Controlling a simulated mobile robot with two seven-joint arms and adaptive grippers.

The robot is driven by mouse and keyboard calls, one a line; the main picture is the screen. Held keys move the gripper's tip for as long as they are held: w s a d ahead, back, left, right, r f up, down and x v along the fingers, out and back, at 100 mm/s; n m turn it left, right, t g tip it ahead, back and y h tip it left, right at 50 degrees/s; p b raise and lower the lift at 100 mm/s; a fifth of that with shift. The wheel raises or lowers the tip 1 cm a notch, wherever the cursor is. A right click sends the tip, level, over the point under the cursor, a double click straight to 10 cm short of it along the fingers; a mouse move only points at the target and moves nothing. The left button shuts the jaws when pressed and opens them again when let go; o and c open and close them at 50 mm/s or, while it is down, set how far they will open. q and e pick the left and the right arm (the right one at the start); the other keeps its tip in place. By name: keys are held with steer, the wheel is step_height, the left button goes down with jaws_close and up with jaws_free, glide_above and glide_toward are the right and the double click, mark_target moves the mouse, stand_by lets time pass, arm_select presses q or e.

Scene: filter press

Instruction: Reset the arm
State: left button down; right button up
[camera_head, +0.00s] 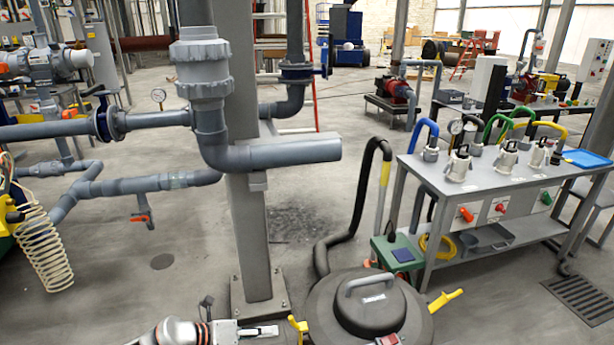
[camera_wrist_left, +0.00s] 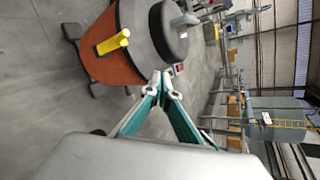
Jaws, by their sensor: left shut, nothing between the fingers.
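My left arm comes in low at the bottom edge of the head view. My left gripper (camera_head: 274,330) points to the right there, just left of the round dark lid of a drum (camera_head: 365,310). In the left wrist view the fingers of my left gripper (camera_wrist_left: 163,82) meet at the tips. It is shut with nothing between the fingers. The same drum shows beyond the tips, with an orange-brown side (camera_wrist_left: 100,62) and a yellow handle (camera_wrist_left: 113,42). My right gripper is in neither view.
A grey post (camera_head: 254,240) with thick grey pipes (camera_head: 280,152) stands behind the gripper. A metal bench (camera_head: 400,190) with several hose fittings stands at the right, with a green box (camera_head: 398,252) beside it. Open concrete floor (camera_head: 170,285) lies at the left.

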arm_select(q)
steer(key=s+d+r+n+t+p, duration=0.2)
steer(key=s+d+r+n+t, duration=0.35)
steer(key=s+n, duration=0.6)
steer(key=s+a+f+n+y+p, duration=0.1)
steer(key=s+a+f+n+y, duration=0.2)
steer(key=s+a+n, duration=0.3)
steer(key=s+a+f+n+g+y+p, duration=0.1)
steer(key=s+a+f+n+y, duration=0.3)
steer(key=n, duration=1.1)
steer(key=s+a+y, duration=0.1)
steer(key=s+a, duration=0.2)
steer(key=s, duration=0.3)
steer(key=shift+a+f, duration=0.25)
steer(key=shift+f, duration=0.05)
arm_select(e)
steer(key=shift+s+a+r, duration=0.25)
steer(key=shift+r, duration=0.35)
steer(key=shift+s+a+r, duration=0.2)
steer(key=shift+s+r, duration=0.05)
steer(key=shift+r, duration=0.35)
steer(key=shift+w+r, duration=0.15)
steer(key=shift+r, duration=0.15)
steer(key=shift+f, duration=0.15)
